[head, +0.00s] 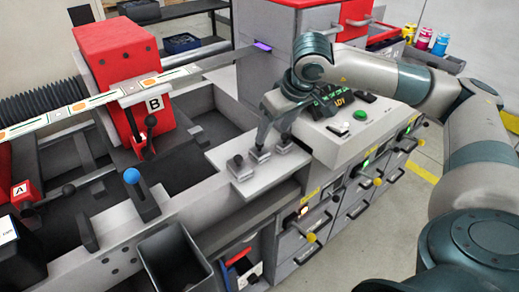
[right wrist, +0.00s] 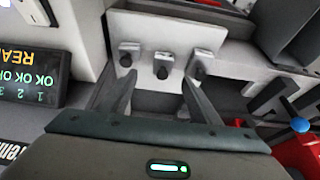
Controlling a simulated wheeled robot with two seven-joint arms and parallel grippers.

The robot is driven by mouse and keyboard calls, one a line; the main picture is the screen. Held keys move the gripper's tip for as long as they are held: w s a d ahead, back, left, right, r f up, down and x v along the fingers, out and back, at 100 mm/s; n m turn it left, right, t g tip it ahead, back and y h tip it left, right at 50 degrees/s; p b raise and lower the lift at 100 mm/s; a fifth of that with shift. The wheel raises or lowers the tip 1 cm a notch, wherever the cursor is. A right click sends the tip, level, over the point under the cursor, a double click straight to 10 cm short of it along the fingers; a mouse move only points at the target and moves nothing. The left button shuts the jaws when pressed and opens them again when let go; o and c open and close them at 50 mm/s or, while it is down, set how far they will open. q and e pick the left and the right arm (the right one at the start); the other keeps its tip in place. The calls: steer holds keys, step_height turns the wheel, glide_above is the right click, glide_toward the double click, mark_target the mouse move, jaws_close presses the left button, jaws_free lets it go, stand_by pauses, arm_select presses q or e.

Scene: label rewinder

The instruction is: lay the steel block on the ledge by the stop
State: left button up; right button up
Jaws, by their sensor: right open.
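A pale ledge-like plate (head: 262,178) sits on the front of the machine; it also shows in the right wrist view (right wrist: 150,25). Several small steel pieces with dark knobs stand on it: left (head: 238,169), middle (head: 259,154) and right (head: 284,146) in the head view. I cannot tell which is the steel block or which part is the stop. My right gripper (head: 272,139) is open above the plate. In the right wrist view its fingers (right wrist: 160,84) point toward the plate, either side of the middle piece (right wrist: 163,66), with no grip visible. My left gripper is out of view.
A control panel with a lit display (head: 335,98) and green button (head: 360,116) stands right of the plate. A blue-knobbed lever (head: 132,176) and a dark open bin (head: 176,260) are to the left.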

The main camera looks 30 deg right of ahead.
mark_target(261, 147)
steer(key=p+x, duration=0.1)
steer(key=x, duration=0.3)
steer(key=shift+w+f, duration=0.15)
steer(key=shift+f, duration=0.25)
steer(key=shift+w+a+f+p, duration=0.2)
steer(key=shift+w+p, duration=0.05)
steer(key=shift+p, duration=0.3)
steer(key=p+x, duration=0.1)
steer(key=x, duration=0.1)
steer(key=p+x, duration=0.1)
steer(key=x, duration=0.1)
steer(key=shift+w+a+r, duration=0.15)
steer(key=shift+a, duration=0.05)
steer(key=shift+w+f, duration=0.15)
steer(key=shift+f, duration=0.2)
steer(key=c, duration=1.4)
